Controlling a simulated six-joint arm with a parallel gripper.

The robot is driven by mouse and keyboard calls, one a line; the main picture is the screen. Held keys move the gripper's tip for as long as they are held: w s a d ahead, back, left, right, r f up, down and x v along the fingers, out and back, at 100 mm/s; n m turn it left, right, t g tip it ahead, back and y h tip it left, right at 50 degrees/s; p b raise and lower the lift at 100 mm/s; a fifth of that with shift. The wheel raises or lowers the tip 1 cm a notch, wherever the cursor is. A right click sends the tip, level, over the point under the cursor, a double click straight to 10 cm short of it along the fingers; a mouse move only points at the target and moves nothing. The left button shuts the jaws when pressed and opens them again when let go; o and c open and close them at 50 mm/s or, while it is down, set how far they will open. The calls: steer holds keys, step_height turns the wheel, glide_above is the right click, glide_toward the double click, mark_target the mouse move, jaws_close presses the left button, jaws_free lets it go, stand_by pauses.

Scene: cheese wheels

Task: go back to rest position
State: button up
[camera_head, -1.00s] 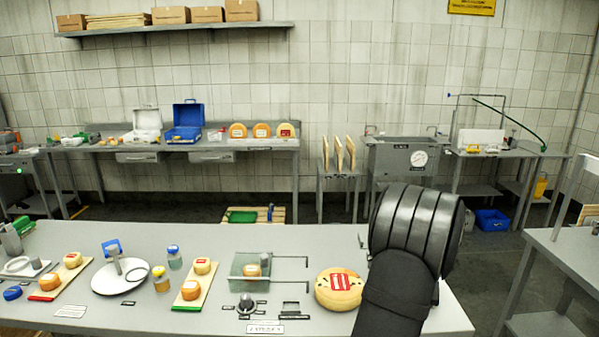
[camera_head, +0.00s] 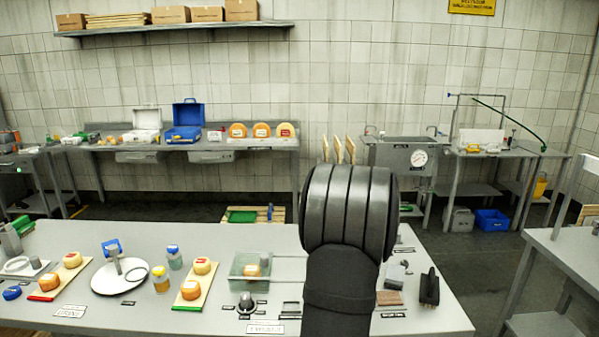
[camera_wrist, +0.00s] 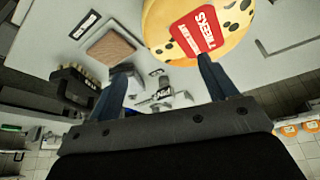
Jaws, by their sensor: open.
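In the head view, my black arm covers the centre right of the near table (camera_head: 215,240), and its jaws are hidden behind it. In the wrist view, my gripper (camera_wrist: 162,64) is open, with two dark blue fingers spread apart and nothing between them. A large yellow cheese wheel (camera_wrist: 160,25) with a red label reading WEEKS lies past the fingertips at the top. The right fingertip overlaps its edge in the picture; I cannot tell whether they touch. The wheel is hidden behind my arm in the head view.
Left of my arm are a glass-sided box (camera_head: 237,268) holding a small cheese, boards with small cheeses (camera_head: 203,266), jars (camera_head: 161,279) and a round white plate (camera_head: 120,277). To the right lie a brown pad (camera_head: 389,298) and a black brush-like tool (camera_head: 429,288).

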steer(key=s+a+f, duration=0.1)
steer(key=s+a, duration=0.2)
steer(key=a, duration=0.7)
steer(key=w+d+r, duration=0.4)
steer(key=d, duration=0.3)
steer(key=shift+w+n, duration=0.15)
steer(key=shift+n, duration=0.15)
steer(key=shift+o, duration=0.4)
stand_by(0.4)
